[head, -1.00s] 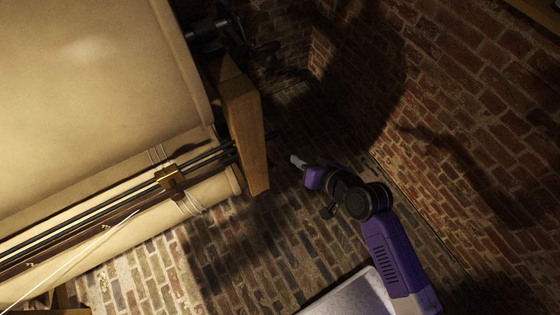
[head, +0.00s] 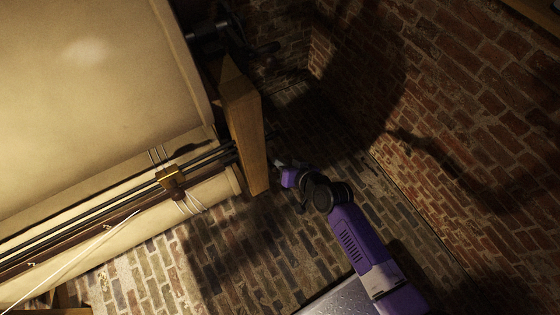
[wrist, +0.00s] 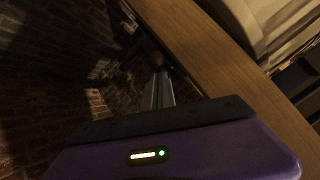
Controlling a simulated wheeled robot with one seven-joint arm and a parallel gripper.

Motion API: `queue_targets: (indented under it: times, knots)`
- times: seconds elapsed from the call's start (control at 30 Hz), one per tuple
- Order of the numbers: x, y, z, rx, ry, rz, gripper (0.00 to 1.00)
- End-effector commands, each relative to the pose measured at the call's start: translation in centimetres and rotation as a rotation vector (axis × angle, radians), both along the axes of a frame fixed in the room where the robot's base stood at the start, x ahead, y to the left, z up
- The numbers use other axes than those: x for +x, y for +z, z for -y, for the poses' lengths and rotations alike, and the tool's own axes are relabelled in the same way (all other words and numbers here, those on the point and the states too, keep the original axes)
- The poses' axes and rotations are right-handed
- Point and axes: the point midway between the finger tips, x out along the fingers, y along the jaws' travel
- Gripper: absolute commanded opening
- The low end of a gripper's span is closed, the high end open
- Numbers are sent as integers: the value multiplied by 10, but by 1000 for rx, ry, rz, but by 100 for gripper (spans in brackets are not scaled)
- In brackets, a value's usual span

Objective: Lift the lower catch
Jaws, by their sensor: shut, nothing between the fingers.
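My gripper (head: 277,163) is beside the lower part of the wooden post (head: 245,135), just to its right in the head view. In the wrist view my closed fingers (wrist: 158,88) point ahead along the wooden post (wrist: 215,50), with nothing held between them. A small dark rounded part (wrist: 157,60) shows right by the fingertips; I cannot tell whether they touch it or whether it is the lower catch. I cannot pick out a lower catch for certain in either view; the post's far side is hidden.
A large cloth-covered roller frame (head: 90,90) fills the left. A dark crank (head: 240,46) sits above the post. A brick wall (head: 470,110) stands right. Brick floor (head: 240,265) is open below the post.

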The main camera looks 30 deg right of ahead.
Motion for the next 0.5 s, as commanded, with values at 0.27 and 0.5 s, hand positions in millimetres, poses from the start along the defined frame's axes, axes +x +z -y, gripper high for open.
queue_targets:
  times: [0.27, 0.5]
  knots:
    - [0, -1, 0, 0, 0, 1, 0]
    - [-2, -8, 0, 0, 0, 28, 0]
